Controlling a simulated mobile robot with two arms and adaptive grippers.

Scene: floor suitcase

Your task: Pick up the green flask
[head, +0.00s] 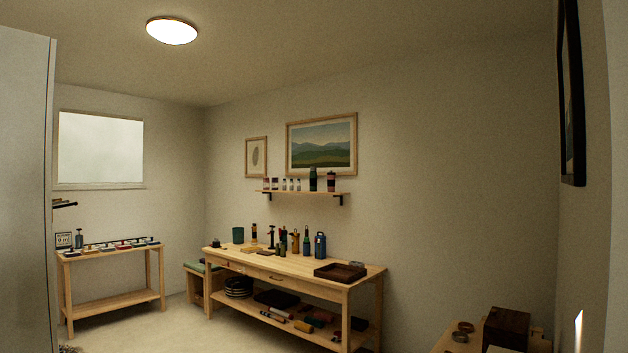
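A dark green flask-like container (313,179) stands upright on the wall shelf, left of a dark red tumbler (331,181). A slim green bottle (306,242) stands on the workbench below, beside a blue container (320,245). At this distance I cannot tell for certain which green vessel is the flask. Neither of my grippers shows in the head view.
The wall shelf (300,192) also holds several small jars. The workbench (285,266) carries tools, a green cup (238,235) and a dark tray (340,272). A side table (110,252) stands left. A dark box (506,328) is at lower right. Floor between is clear.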

